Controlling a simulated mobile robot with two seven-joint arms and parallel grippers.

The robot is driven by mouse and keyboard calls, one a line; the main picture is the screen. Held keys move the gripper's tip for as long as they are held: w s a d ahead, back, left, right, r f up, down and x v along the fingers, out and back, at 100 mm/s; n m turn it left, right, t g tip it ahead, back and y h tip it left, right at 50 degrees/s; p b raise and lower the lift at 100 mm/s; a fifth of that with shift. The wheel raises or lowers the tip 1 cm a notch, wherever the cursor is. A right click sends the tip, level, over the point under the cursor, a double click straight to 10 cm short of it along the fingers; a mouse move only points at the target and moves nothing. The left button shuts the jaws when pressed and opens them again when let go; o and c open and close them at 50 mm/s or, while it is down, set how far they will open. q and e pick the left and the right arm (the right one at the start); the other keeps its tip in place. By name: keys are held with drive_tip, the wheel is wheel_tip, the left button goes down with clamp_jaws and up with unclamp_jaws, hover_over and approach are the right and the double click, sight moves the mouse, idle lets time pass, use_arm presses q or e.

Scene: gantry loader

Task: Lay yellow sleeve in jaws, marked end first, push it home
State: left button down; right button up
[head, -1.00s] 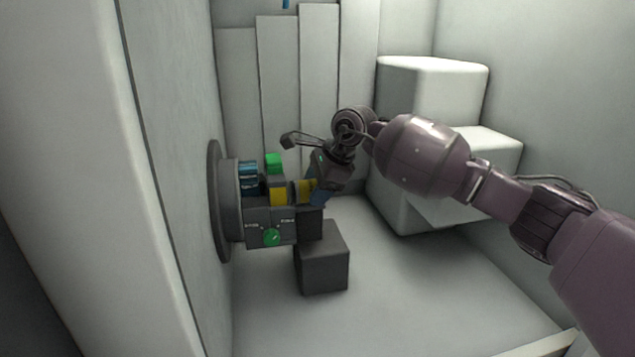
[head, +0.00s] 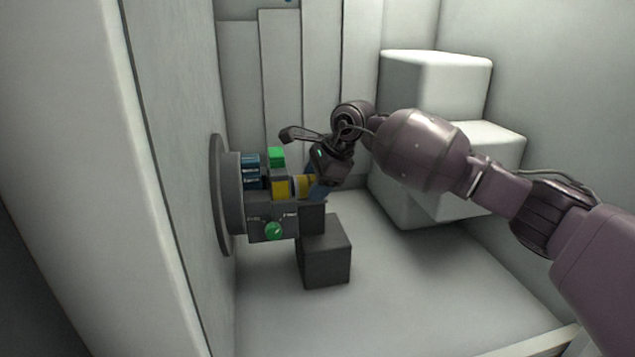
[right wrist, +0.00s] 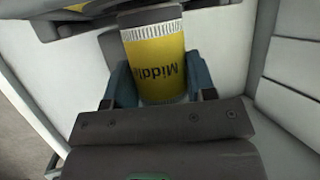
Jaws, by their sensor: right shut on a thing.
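The yellow sleeve (right wrist: 160,65) is in my right gripper (right wrist: 160,85), between its two blue fingers. It bears the word "Middle" and has a white ribbed band at the end away from my palm. In the head view the sleeve (head: 301,186) lies about level, its outer end hidden by my right gripper (head: 318,185). Its inner end is at the dark jaw block (head: 262,206) on the left wall, close beside a yellow patch (head: 280,189) there. I cannot tell whether it touches or how deep it sits. My left gripper is out of view.
The jaw block has a green dial (head: 273,231), a green block (head: 277,157) on top and blue labelled parts (head: 249,171). A round flange (head: 219,195) backs it. A dark grey box (head: 325,255) stands below. White blocks (head: 435,90) stand behind my right arm. The floor at right is clear.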

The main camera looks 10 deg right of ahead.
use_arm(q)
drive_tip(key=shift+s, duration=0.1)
use_arm(e)
drive_tip(key=shift+a, duration=0.9)
drive_tip(key=o, duration=1.3)
drive_tip(key=shift+o, duration=0.2)
drive_tip(key=shift+f, duration=0.1)
use_arm(q)
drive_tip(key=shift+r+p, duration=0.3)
drive_tip(key=shift+p, duration=0.1)
use_arm(e)
drive_tip(key=v, duration=1.1)
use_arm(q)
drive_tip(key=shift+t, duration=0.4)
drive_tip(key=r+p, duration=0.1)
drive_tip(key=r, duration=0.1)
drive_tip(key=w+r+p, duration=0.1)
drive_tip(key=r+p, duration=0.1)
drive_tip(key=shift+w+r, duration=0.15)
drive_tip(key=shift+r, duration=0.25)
use_arm(e)
wheel_tip(320, 180, up, 9)
drive_tip(key=d, duration=0.2)
